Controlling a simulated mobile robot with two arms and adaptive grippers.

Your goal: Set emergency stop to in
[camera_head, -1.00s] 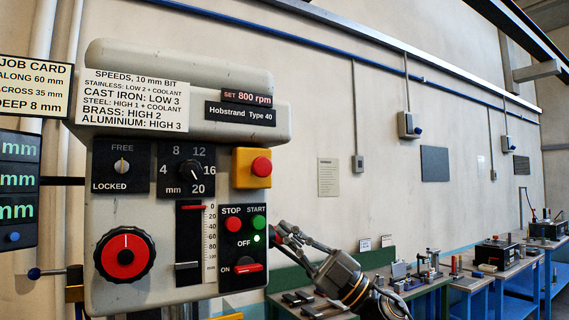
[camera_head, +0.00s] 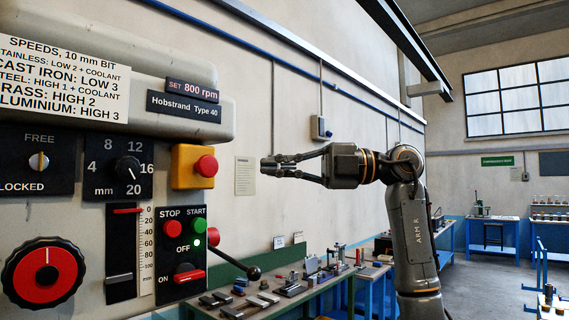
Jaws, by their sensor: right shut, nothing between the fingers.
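The emergency stop is a red mushroom button (camera_head: 206,166) on a yellow box (camera_head: 186,167) at the right side of the drill press head. Its red cap stands out from the box toward the right. I cannot tell from this angle whether it is pressed in. My right gripper (camera_head: 266,166) is to the right of the button at about the same height in the picture, fingers pointing left. It is shut and empty, with a gap in the picture between it and the button. My left gripper is not in view.
A black-knobbed lever (camera_head: 252,273) sticks out at lower right. A workbench (camera_head: 290,290) with tools stands behind. Open floor lies at right.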

